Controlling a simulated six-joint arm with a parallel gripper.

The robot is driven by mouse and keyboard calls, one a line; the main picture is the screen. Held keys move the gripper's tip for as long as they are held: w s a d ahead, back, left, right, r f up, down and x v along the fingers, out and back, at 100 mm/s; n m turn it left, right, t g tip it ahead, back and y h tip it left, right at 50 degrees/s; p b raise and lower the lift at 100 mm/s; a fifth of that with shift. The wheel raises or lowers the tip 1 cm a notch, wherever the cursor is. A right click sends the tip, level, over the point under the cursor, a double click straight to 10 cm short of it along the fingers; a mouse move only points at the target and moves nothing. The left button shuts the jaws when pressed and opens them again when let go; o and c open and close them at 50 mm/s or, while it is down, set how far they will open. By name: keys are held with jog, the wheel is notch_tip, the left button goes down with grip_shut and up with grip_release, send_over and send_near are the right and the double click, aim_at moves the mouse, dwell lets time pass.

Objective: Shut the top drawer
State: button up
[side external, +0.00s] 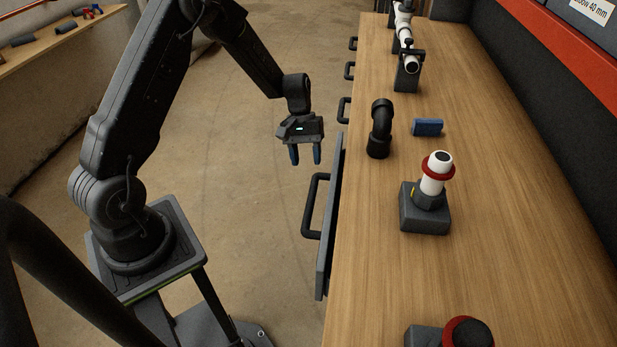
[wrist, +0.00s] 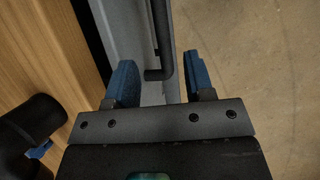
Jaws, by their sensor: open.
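The drawer with the grey front (side external: 329,240) is on the bench's left side, its front standing a little out from the bench edge. Its black bar handle (side external: 314,205) faces the floor side. In the wrist view, a dark gap shows between the wooden top and the grey drawer front (wrist: 122,30). My gripper (side external: 306,156) is open and empty, with blue fingertips pointing down, left of the bench near the far end of this drawer. In the wrist view the handle (wrist: 161,45) shows beyond and between the fingers of my gripper (wrist: 160,78). I cannot see contact.
The wooden bench top (side external: 480,270) carries a black pipe elbow (side external: 380,130), a blue block (side external: 428,127) and a white pipe with a red ring (side external: 434,178) in a dark holder. More black handles (side external: 344,110) line the bench farther back. The floor (side external: 235,190) beside it is clear.

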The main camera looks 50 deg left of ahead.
jog(key=v, duration=0.3)
jog(key=shift+a+r, duration=0.1)
jog(key=shift+r, duration=0.2)
jog(key=shift+f, duration=0.1)
jog(key=shift+c, duration=0.6)
jog(key=f+n+h, duration=0.2)
jog(key=a+f+n+t+h, duration=0.1)
jog(key=f+n+h, duration=0.1)
jog(key=a+f+n+t+h, duration=0.1)
jog(key=f+n+h, duration=0.2)
jog(key=shift+s+a, duration=0.2)
jog(key=shift+s, duration=0.1)
jog(key=c, duration=0.6)
jog(key=a+f+n+t+h, duration=0.1)
jog(key=t, duration=0.1)
jog(key=a+f+n+t, duration=0.1)
jog(key=n+t, duration=0.1)
jog(key=a+f+n+t+h, duration=0.1)
jog(key=n, duration=0.1)
jog(key=shift+w+a+f+t+h, duration=0.1)
jog(key=shift+a+f+t+h, duration=0.2)
jog(key=shift+a+f+t, duration=0.1)
grip_shut()
jog(key=s+a+f+n+t+y, duration=0.1)
jog(key=a+f+n+t, duration=0.35)
jog(key=n+t, duration=0.2)
jog(key=x, duration=1.3)
jog(key=shift+w+a+r, duration=0.2)
jog(key=shift+w+r, duration=0.05)
jog(key=shift+w, duration=0.15)
